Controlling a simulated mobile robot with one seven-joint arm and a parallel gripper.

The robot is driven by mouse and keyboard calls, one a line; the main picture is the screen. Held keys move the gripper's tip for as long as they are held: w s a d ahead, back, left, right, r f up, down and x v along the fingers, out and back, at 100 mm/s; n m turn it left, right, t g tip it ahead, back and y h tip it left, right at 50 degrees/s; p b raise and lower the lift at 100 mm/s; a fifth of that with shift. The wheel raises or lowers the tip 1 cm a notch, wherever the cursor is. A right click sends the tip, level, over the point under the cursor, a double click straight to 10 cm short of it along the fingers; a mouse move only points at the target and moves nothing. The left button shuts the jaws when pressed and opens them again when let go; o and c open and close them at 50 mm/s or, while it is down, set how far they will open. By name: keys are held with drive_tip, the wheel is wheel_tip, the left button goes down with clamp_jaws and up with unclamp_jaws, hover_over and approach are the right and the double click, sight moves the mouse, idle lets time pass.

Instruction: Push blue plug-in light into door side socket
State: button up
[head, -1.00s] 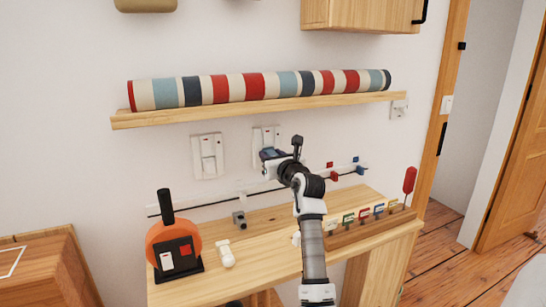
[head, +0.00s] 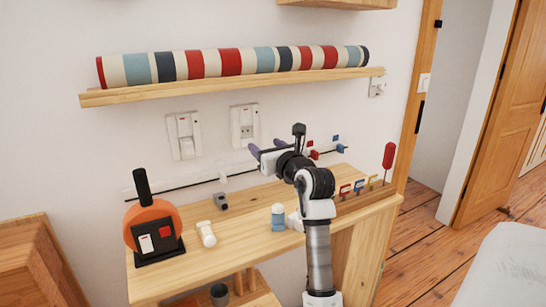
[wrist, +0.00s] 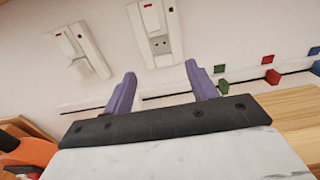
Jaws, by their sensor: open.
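The blue plug-in light (head: 278,217) appears to be the small blue and white piece standing on the desk, just left of my arm. My gripper (head: 265,148) is raised above the desk, its purple fingers spread and pointing at the wall. In the wrist view the space between the fingertips (wrist: 160,68) is empty. The right-hand wall socket (head: 245,125) is just beyond and above the fingers; its open holes show in the wrist view (wrist: 160,46). The left-hand socket (head: 184,135) has a white block on its front. The fingers touch neither socket.
A wooden shelf (head: 235,85) with a striped roll (head: 230,64) is above the sockets. A small wall plate (head: 377,87) is at its right end. The desk (head: 240,255) holds an orange round object (head: 150,222) and a white cylinder (head: 206,233). A rod (head: 155,194) runs along the wall.

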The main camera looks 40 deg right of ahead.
drive_tip(key=shift+v, duration=1.7)
